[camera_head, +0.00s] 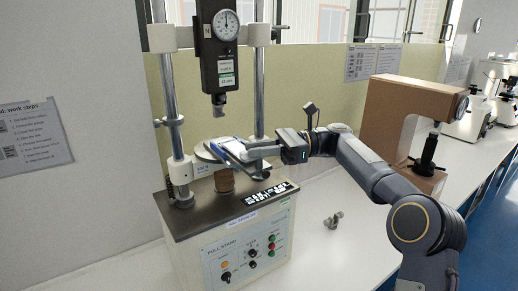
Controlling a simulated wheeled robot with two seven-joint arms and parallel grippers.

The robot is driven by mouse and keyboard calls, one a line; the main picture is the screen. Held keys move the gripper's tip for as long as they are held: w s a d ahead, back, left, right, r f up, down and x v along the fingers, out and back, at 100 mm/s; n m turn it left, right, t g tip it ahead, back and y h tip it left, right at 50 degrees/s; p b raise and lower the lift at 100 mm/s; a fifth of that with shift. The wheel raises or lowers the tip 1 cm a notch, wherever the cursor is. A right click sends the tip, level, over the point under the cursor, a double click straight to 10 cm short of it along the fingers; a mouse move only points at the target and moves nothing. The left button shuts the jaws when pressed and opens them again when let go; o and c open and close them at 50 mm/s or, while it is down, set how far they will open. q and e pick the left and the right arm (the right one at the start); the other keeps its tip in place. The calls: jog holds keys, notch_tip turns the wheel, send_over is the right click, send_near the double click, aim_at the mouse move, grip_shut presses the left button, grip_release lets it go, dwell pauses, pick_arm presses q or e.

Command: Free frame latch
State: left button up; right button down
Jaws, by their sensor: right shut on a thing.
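The pull stand (245,245) stands on the white bench with two upright metal columns and a black gauge unit (226,75) with a round dial between them. A small clamp with a side knob (169,121) sits on the left column. I cannot tell for sure which part is the frame latch. My right gripper (240,150) reaches in from the right, between the columns, at the round metal plate (208,157) below the gauge's hook. It is shut on a slim blue-and-white piece (227,146), largely hidden by the fingers. My left gripper is out of view.
A brown C-shaped tester (400,105) stands to the right behind my right arm, with white microscopes (495,85) beyond. A small grey metal part (333,220) lies on the bench right of the stand. The bench (325,260) is clear around it.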

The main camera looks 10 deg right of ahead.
jog(key=c, duration=1.3)
grip_release()
jog(key=d, duration=0.7)
jog(key=shift+w+d, duration=0.15)
jog(key=shift+d, duration=0.25)
